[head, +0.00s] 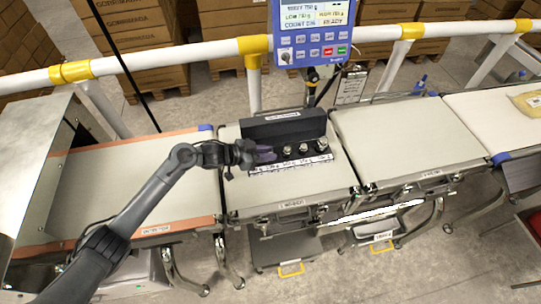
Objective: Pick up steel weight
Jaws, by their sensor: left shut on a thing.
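My left gripper (268,154) reaches in from the left over the second belt section, at the left end of a dark weight rack. Small steel weights (303,148) stand in a row to the right of the fingers, in front of the rack's dark back block (283,127). A white strip with printed labels (291,164) runs along the front of the row. My right gripper is not in view.
A blue checkweigher display (312,32) stands behind the belt. White and yellow guard rails (200,53) run along the back. The belt section to the right (405,132) is bare. A yellowish package (530,103) lies on the far right belt.

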